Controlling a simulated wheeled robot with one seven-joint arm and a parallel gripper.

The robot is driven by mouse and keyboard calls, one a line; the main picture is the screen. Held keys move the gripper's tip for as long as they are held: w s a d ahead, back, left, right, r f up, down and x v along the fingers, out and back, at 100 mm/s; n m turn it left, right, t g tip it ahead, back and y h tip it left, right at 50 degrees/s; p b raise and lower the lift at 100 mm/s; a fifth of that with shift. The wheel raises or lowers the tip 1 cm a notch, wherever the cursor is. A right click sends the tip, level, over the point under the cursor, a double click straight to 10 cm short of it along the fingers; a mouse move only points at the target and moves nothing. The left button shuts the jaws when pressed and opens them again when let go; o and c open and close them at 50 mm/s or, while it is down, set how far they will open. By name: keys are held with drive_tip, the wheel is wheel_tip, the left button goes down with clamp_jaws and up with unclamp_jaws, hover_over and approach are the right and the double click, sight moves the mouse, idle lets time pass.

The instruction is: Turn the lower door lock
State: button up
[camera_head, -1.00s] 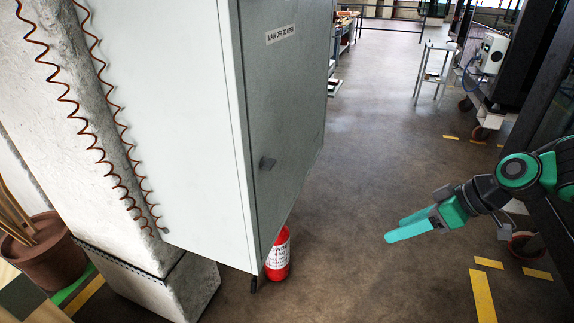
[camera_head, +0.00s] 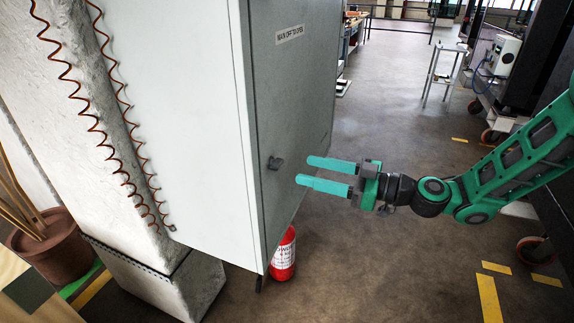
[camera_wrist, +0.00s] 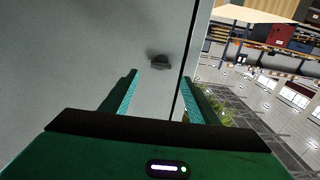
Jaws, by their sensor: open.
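The lower door lock (camera_head: 275,163) is a small dark knob on the grey cabinet door (camera_head: 290,100), near the door's edge. In the wrist view the lock (camera_wrist: 159,61) stands out from the door, ahead of the fingers and a little left of the middle between them. My gripper (camera_head: 302,171) has teal fingers, spread apart and empty. In the head view it is just right of the lock, fingertips pointing at it, with a visible gap. In the wrist view my gripper (camera_wrist: 163,82) shows a finger on each side, neither touching the lock.
A red fire extinguisher (camera_head: 283,255) stands on the floor below the cabinet. A concrete pillar (camera_head: 150,275) with coiled wires and a plant pot (camera_head: 50,248) are at left. A small trolley (camera_head: 444,72) stands at the back right. Open floor lies right of the cabinet.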

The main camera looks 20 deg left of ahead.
sight(281, 164)
drive_tip(key=a, duration=0.7)
drive_tip(key=shift+w+a, duration=0.35)
drive_tip(key=shift+a, duration=0.05)
drive_tip(key=c, duration=1.1)
